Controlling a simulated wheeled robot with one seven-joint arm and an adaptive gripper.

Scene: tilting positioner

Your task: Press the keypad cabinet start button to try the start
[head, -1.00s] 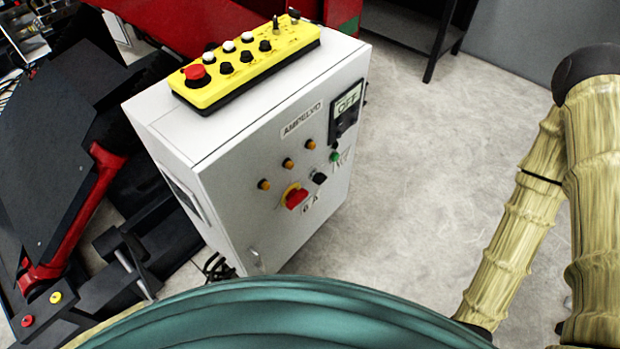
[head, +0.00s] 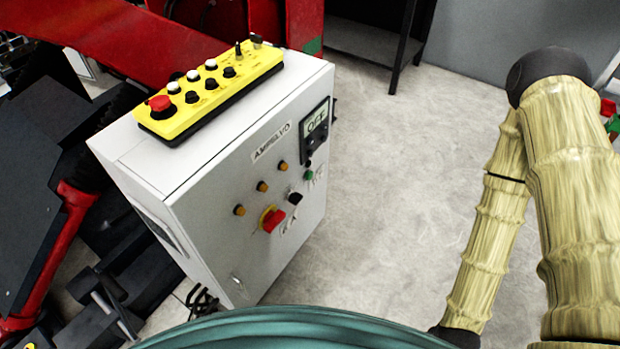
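The white keypad cabinet (head: 215,225) stands left of the middle in the head view. Its front has a small display (head: 315,122) reading "OFF", a green button (head: 309,175) below it, a black knob (head: 295,198), several amber lamps (head: 262,186), and a red rotary switch on a yellow plate (head: 272,219). A yellow pendant (head: 212,92) with a red mushroom button (head: 160,106) and several black and white buttons lies on its top. Which button is the start button is not readable. My gripper is out of view; only my sleeved arm shows at right.
A red and black machine (head: 60,230) stands close on the cabinet's left, with red beams behind. A black shelf frame (head: 375,40) stands at the back. The grey floor (head: 400,170) right of the cabinet is clear. Dark cables (head: 202,302) lie by the cabinet's lower front corner.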

